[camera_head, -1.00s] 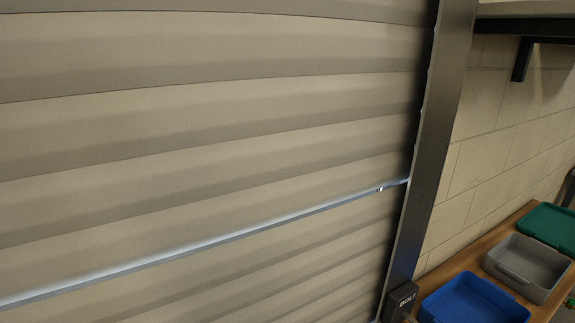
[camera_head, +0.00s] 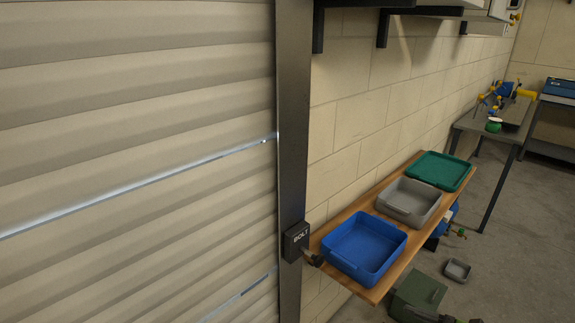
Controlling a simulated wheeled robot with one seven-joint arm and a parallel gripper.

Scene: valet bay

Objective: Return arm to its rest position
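My arm and my gripper do not show in the head view, so I cannot see the arm's pose or whether the gripper holds anything. A large ribbed roller shutter (camera_head: 130,110) fills the left side. A dark upright post (camera_head: 292,120) runs along its right edge. A black box marked BOLT (camera_head: 297,241) is fixed low on this post, with a short dark handle at its right.
A wooden bench (camera_head: 400,262) stands against the block wall right of the post. It bears a blue bin (camera_head: 362,250), a grey bin (camera_head: 408,200) and a green bin (camera_head: 440,170). A dark green box (camera_head: 418,292) and a small grey tray (camera_head: 457,271) are on the floor. Clear floor lies at right.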

